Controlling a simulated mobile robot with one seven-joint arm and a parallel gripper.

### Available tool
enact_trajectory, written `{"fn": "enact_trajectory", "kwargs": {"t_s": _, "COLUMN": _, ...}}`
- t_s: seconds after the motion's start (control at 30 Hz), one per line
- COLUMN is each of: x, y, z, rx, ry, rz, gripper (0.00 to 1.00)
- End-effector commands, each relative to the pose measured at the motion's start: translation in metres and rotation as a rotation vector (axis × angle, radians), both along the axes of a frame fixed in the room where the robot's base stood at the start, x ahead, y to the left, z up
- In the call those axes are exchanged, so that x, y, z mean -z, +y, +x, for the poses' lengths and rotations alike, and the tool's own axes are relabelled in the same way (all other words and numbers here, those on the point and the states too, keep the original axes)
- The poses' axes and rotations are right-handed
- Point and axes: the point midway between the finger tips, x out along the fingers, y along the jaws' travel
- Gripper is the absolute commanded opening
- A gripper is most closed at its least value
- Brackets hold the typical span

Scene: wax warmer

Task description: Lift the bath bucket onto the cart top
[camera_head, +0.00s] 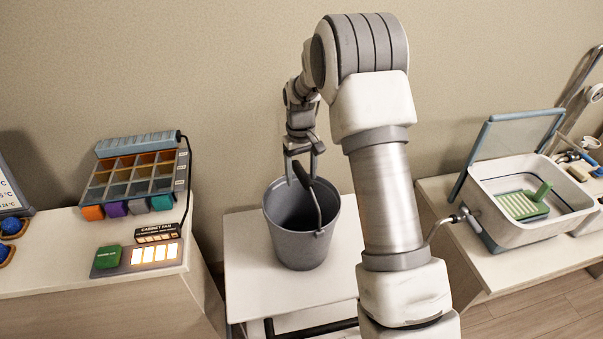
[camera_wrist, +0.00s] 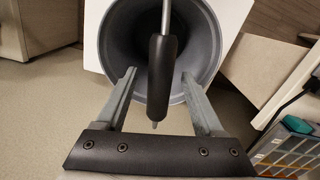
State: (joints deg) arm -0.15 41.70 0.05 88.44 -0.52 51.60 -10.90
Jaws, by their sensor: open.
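The grey bath bucket (camera_head: 301,235) stands upright on the white cart top (camera_head: 247,270) in the head view. Its handle is raised, with a dark grip at its top. My gripper (camera_head: 304,167) is above the bucket, open, with its fingers at the level of the dark grip. In the wrist view, the dark grip (camera_wrist: 160,78) runs between the two open fingers of my gripper (camera_wrist: 162,90), with a gap on each side. The bucket's round opening (camera_wrist: 127,38) lies beyond it and looks empty. The bucket's far base is hidden in the wrist view.
At left, a cabinet holds a compartment tray (camera_head: 133,178) and a lit control panel (camera_head: 137,257). At right, a white basin (camera_head: 530,230) with a raised lid stands on another cabinet. Bare cart top shows around the bucket. Wall stands close behind.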

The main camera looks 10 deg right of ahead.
Motion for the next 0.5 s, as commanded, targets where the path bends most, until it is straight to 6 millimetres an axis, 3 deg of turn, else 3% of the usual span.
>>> {"fn": "enact_trajectory", "kwargs": {"t_s": 0.5, "x": -0.020, "y": 0.000, "z": 0.001, "rx": 0.000, "ry": -0.001, "rz": 0.000, "gripper": 0.70}}
